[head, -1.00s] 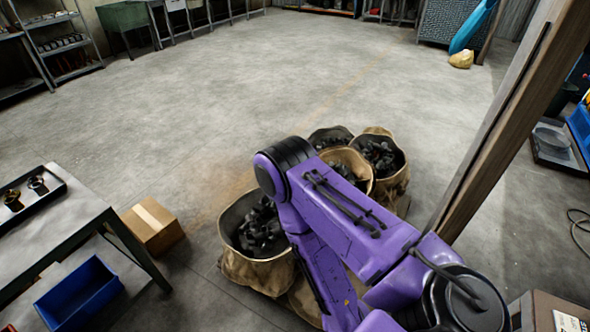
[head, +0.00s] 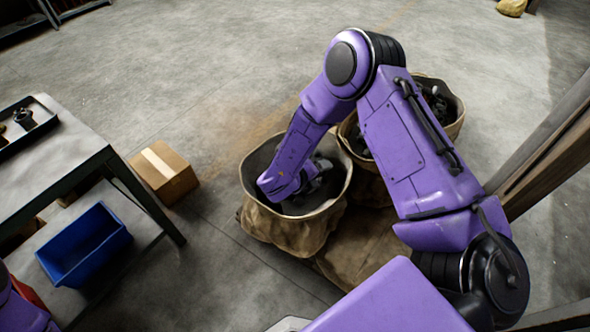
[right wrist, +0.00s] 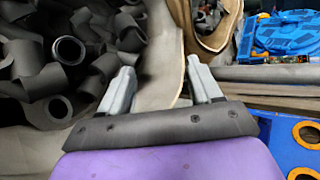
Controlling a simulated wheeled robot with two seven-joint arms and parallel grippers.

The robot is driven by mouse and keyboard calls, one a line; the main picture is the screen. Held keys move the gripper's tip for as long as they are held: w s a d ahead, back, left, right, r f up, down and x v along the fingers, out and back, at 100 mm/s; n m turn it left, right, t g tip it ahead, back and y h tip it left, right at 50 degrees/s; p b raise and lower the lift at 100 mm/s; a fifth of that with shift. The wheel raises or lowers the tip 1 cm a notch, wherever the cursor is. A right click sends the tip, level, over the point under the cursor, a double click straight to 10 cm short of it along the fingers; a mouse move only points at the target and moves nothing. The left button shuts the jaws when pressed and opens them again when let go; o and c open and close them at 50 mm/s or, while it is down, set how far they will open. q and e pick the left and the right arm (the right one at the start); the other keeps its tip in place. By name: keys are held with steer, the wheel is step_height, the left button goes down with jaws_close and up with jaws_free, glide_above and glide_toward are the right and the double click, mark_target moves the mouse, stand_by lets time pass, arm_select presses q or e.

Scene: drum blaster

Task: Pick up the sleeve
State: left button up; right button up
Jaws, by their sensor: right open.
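Dark grey sleeves (right wrist: 68,52), short hollow cylinders among other dark pieces, fill the left of the right wrist view. They lie in a tan cloth sack (head: 285,226), whose wall (right wrist: 160,60) also shows in the right wrist view. My right gripper (right wrist: 161,75) is open and empty. Its left finger is in front of the dark pieces; the sack's tan wall shows between the fingers. I cannot tell whether either finger touches anything. My left gripper is not in view.
More sacks of dark parts (head: 438,103) stand behind, partly covered by my arm. A wooden post (head: 560,150) rises at right. A table (head: 75,150), blue bin (head: 85,245) and cardboard box (head: 163,172) are at left.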

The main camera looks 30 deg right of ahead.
steer(key=w+a+m+g+y+b, duration=0.1)
steer(key=w+m+b, duration=0.1)
steer(key=m, duration=0.3)
steer(key=w+f+m+g+y+b, duration=0.1)
steer(key=w+m+b, duration=0.1)
steer(key=m, duration=0.3)
steer(key=w+a+f+m+g+y+b, duration=0.1)
steer(key=m+g+b, duration=0.1)
steer(key=m, duration=0.3)
steer(key=shift+w+a+m, duration=0.3)
steer(key=shift+w+a, duration=0.05)
steer(key=shift+w, duration=0.05)
steer(key=w+a+r+m+g+y+b, duration=0.1)
steer(key=w+a+r+m+y+b, duration=0.2)
steer(key=m, duration=0.5)
steer(key=shift+y, duration=0.5)
steer(key=x, duration=0.3)
steer(key=b+x, duration=0.1)
steer(key=x, duration=0.2)
steer(key=b+x, duration=0.1)
steer(key=x, duration=0.2)
steer(key=shift+s+a+f, duration=0.25)
steer(key=shift+a+f, duration=0.1)
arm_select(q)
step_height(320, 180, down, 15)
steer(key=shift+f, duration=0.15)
arm_select(e)
jaws_close()
